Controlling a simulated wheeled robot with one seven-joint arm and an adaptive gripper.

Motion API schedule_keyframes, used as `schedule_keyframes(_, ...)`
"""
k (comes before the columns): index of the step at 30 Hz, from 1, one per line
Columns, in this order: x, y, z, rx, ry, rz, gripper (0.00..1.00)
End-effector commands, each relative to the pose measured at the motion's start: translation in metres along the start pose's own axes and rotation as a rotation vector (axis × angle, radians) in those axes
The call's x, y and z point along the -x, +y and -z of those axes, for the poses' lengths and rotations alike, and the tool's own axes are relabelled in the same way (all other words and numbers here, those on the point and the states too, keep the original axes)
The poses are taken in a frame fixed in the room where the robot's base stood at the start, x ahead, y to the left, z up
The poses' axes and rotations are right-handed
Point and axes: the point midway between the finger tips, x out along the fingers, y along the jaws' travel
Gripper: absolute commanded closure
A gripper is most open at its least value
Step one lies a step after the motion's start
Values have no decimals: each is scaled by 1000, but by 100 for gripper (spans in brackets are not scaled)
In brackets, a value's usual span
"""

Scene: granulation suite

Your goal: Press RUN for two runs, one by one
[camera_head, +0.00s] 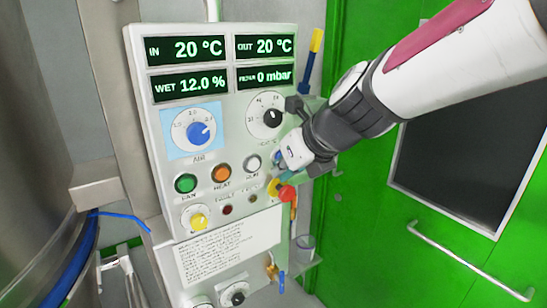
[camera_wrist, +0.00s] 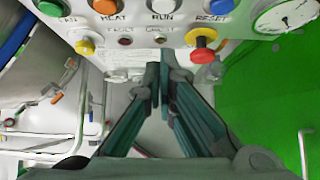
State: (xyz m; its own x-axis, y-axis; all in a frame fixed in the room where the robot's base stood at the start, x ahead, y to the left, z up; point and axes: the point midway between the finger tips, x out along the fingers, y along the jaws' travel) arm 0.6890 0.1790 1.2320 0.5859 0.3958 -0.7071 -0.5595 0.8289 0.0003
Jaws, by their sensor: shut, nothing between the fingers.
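The white RUN button (camera_head: 252,163) sits on the grey control panel (camera_head: 140,90), right of the orange HEAT button (camera_head: 222,173) and the green FAN button (camera_head: 186,183). It also shows at the top edge of the wrist view (camera_wrist: 163,6). My gripper (camera_wrist: 161,72) is shut and empty; its fingertips appear below RUN in the wrist view, apart from the button. The blue RESET button (camera_wrist: 219,5) is partly hidden by my gripper in the head view.
The red mushroom button (camera_wrist: 203,38) and yellow knob (camera_wrist: 85,47) flank two small dark lamps. Displays (camera_head: 187,49) read IN 20 °C, OUT 20 °C, WET 12.0 %, FILTER 0 mbar. A steel vessel (camera_head: 35,150) stands left; a green door (camera_head: 360,240) is right.

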Motion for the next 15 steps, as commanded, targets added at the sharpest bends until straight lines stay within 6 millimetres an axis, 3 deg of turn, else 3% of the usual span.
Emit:
schedule_keyframes(1,-13,0,1,0,3,-4,100)
schedule_keyframes(8,-59,0,1,-1,3,-4,100)
schedule_keyframes(15,-74,2,-20,2,0,-3,100)
